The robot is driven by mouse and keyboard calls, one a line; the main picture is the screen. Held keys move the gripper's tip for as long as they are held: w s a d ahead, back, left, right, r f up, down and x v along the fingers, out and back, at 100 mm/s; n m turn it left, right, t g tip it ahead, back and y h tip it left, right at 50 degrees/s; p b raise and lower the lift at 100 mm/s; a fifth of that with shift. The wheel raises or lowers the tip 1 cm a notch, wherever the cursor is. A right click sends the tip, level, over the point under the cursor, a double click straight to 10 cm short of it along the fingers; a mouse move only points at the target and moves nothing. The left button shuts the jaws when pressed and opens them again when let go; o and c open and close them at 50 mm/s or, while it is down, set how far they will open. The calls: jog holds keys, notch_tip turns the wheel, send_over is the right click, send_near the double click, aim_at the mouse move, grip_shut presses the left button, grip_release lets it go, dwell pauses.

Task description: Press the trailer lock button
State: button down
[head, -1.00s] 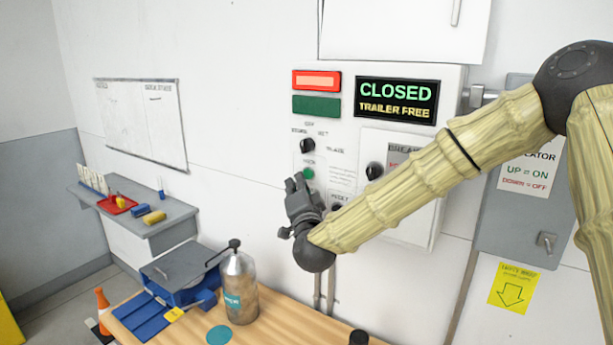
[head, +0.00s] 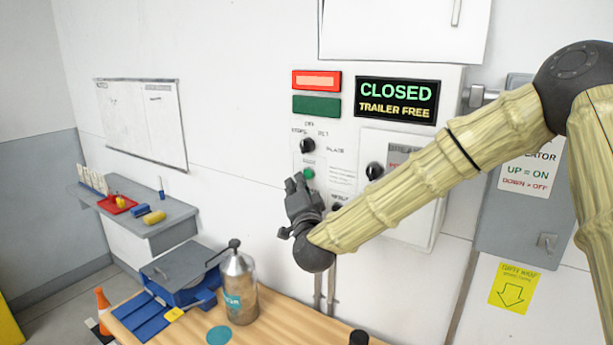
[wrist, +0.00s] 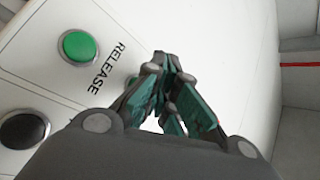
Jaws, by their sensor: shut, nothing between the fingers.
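In the head view a green button (head: 308,174) sits on the white control panel (head: 452,130); the label above it is too blurred to read. My gripper (head: 296,183) is shut and empty, its fingertips just left of and below that button. I cannot tell if they touch the panel. In the wrist view my closed fingers (wrist: 166,62) are in front of the panel, right of a green button (wrist: 78,45) beside the word RELEASE (wrist: 108,68). I cannot tell whether this is the same green button.
The panel has a black selector knob (head: 307,146), a lit red lamp (head: 316,80), a dark green lamp (head: 316,106) and a display (head: 397,100) reading CLOSED, TRAILER FREE. A black control (wrist: 25,128) shows in the wrist view. A bottle (head: 239,288) stands on the wooden table below.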

jog(key=shift+w, duration=0.15)
jog(key=shift+w+d+b, duration=0.2)
jog(key=shift+d+b, duration=0.05)
jog(key=shift+b, duration=0.1)
jog(key=shift+w+d, duration=0.2)
jog(key=shift+w, duration=0.15)
dwell(1.1)
jog(key=shift+s+a+b, duration=0.1)
jog(key=shift+s+b, duration=0.05)
jog(key=shift+b, duration=0.2)
jog(key=shift+s+a, duration=0.4)
jog(key=shift+s, duration=0.15)
jog(key=s+a+b, duration=0.1)
jog(key=s, duration=0.1)
jog(key=s+a+b, duration=0.1)
jog(key=s+a, duration=0.1)
dwell(0.5)
jog(key=shift+d+r, duration=0.1)
